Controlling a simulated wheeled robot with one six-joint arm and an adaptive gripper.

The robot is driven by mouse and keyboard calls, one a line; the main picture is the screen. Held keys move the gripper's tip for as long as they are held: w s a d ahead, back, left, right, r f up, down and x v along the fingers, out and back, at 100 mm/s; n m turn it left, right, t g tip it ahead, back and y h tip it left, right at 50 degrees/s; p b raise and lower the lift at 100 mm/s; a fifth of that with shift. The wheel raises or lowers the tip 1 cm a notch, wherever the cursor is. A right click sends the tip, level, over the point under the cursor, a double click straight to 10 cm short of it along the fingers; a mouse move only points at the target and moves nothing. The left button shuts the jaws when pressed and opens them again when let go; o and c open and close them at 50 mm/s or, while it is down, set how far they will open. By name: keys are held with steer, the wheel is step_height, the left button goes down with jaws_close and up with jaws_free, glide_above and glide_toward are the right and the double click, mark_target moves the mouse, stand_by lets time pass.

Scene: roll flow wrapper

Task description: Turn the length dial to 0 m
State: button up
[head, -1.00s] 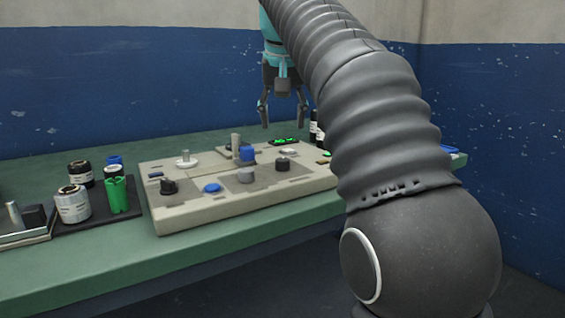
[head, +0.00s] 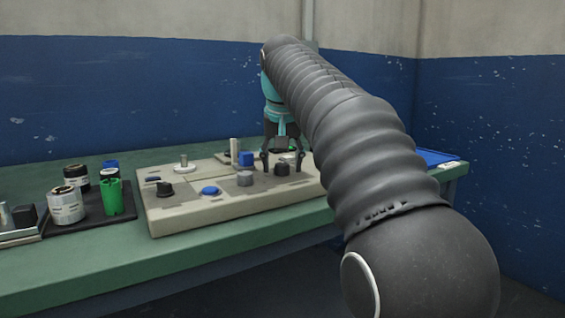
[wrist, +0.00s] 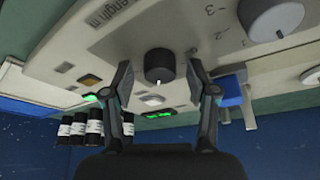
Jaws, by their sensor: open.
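A round black dial (wrist: 160,66) with a white pointer mark sits on the beige panel (wrist: 60,50) in the wrist view, with a partly cut-off "Length m" label to its upper left. The numbers 3 and 2 show to its right. The mark points toward the picture's bottom. In the head view the dial (head: 282,169) is on the panel's right part. My gripper (wrist: 161,72) is open, a fingertip on either side of the dial with gaps visible; it also shows over the dial in the head view (head: 283,160). I cannot tell whether the fingertips reach dial height.
A grey dial (wrist: 272,18) and a blue block (wrist: 232,92) are right of my gripper in the wrist view. Dark bottles (wrist: 80,128) stand beyond the panel.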

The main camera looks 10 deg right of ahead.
jaws_close()
